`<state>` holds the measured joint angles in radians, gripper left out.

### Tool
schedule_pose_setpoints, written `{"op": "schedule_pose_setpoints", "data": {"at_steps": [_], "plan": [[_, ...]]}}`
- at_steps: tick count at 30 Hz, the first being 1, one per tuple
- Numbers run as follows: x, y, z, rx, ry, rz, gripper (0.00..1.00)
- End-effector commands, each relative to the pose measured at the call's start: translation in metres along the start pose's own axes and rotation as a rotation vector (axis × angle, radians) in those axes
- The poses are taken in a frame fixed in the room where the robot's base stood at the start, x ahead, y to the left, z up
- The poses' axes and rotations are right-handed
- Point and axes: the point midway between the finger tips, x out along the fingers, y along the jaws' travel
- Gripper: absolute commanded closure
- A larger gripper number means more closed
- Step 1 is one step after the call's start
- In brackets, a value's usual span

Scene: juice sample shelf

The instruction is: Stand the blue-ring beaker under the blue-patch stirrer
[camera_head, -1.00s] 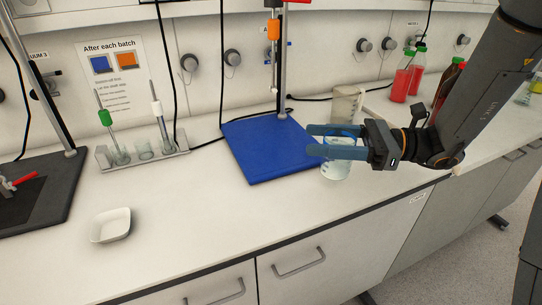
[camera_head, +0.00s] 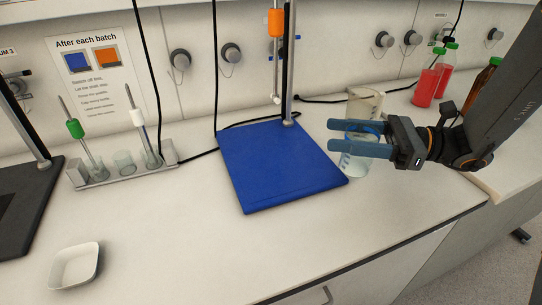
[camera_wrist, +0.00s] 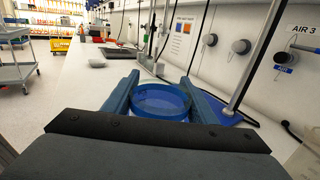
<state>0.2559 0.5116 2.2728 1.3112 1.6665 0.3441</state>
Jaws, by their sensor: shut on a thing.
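My gripper (camera_head: 332,136) is shut on the blue-ring beaker (camera_head: 354,164), a clear beaker with a blue band near its rim. In the wrist view its blue ring (camera_wrist: 160,101) lies between the two fingers. The beaker is upright beside the right edge of the blue base plate (camera_head: 275,165). I cannot tell whether its bottom touches the bench. The stirrer (camera_head: 276,24) above that plate has an orange body and a thin shaft ending in a pale tip (camera_head: 277,98), left of my gripper. Its top is cut off by the frame.
A clear jug (camera_head: 364,103) stands just behind the beaker. Red bottles (camera_head: 427,87) are further right. A rack (camera_head: 125,172) with stirring rods, a white dish (camera_head: 75,266) and a dark stand base (camera_head: 30,195) are at left.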

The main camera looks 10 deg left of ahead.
Motion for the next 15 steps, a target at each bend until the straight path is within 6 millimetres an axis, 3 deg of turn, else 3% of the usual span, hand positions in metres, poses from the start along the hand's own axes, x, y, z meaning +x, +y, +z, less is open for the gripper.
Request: {"op": "schedule_pose_setpoints", "data": {"at_steps": [15], "plan": [[0.11, 0.004, 0.002, 0.001, -0.001, 0.015, 0.84]]}}
